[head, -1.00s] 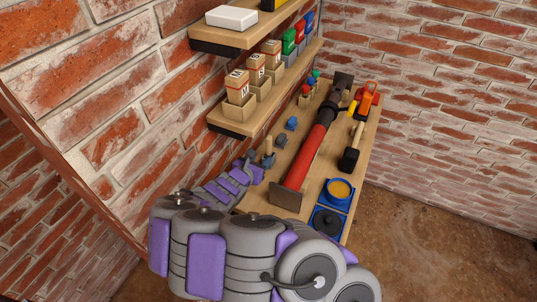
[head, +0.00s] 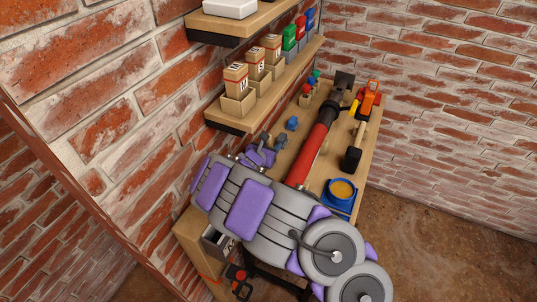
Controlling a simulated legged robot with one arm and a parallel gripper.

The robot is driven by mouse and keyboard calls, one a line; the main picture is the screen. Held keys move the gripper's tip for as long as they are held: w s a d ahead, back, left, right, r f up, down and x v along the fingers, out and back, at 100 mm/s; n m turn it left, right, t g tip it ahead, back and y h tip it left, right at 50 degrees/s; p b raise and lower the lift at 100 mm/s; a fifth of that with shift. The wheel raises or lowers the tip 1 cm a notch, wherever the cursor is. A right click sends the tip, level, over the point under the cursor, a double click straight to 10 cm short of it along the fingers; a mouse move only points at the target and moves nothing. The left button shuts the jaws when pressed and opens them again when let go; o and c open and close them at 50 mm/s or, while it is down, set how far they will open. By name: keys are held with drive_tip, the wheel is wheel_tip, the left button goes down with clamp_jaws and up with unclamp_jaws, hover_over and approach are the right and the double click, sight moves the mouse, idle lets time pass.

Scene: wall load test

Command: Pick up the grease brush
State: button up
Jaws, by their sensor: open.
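A small upright tool with a pale handle (head: 267,138), which may be the grease brush, stands on the wooden workbench (head: 318,178) near the brick wall. It is small and partly hidden, so I cannot be sure what it is. My gripper (head: 262,154) is open, at the far end of my grey and purple arm. It is low over the bench beside this tool. The arm hides much of the fingers, and I cannot tell whether they touch the tool. A blue tin with yellow contents (head: 342,189) sits at the bench's right edge.
A long red tool (head: 312,152) lies along the bench. A black-headed mallet (head: 352,158) and an orange tool (head: 369,97) are to its right. Small blue pieces (head: 292,123) stand near the wall. A shelf with boxes (head: 240,104) overhangs the left side. A drawer (head: 215,242) shows below.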

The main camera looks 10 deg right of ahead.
drive_tip(key=shift+w+d, duration=0.15)
drive_tip(key=shift+d, duration=0.05)
drive_tip(key=shift+c, duration=0.5)
clamp_jaws()
drive_tip(key=shift+r, duration=0.65)
wheel_tip(320, 180, up, 6)
drive_tip(key=p, duration=0.3)
drive_tip(key=s+a+p, duration=0.2)
drive_tip(key=s+a, duration=0.8)
drive_tip(key=s, duration=0.4)
drive_tip(key=shift+s+a+f, duration=0.2)
drive_tip(key=shift+s+a, duration=0.15)
